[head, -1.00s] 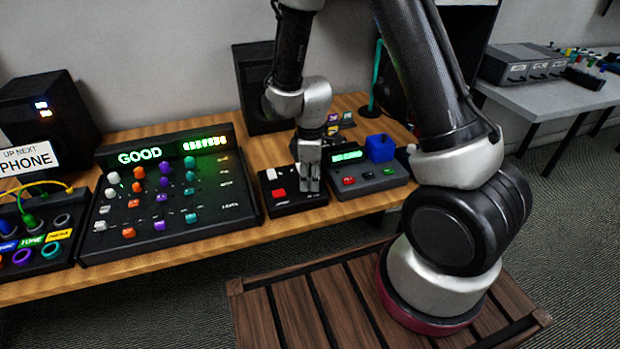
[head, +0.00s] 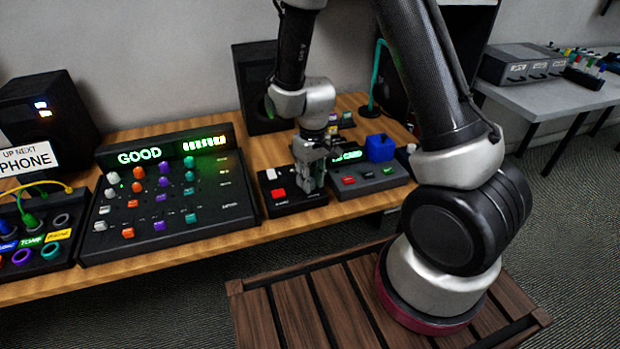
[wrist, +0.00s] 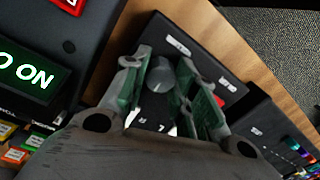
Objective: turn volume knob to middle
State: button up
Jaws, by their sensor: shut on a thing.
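A grey volume knob (wrist: 160,76) stands on a small black box (wrist: 150,40), between my gripper's two fingers in the wrist view. My gripper (wrist: 165,88) is shut on this knob. Part of the knob is hidden by the fingers. In the head view my gripper (head: 312,184) points down at the right side of the black box (head: 292,205), and the knob is hidden there. The box also carries a red button (head: 278,193) and a white button (head: 271,174).
A mixer console (head: 225,215) with coloured knobs and a lit GOOD display stands to the left. A grey device (head: 372,187) with a blue block (head: 380,148) stands close on the right. A speaker (head: 252,85) stands behind. The table's front edge is near.

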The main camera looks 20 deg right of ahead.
aim_at(312, 179)
jog(key=shift+m, duration=0.6)
jog(key=o, duration=1.1)
jog(key=shift+c, duration=0.2)
jog(key=shift+r, duration=0.1)
notch_tip(312, 179, up, 12)
jog(key=shift+d, duration=0.3)
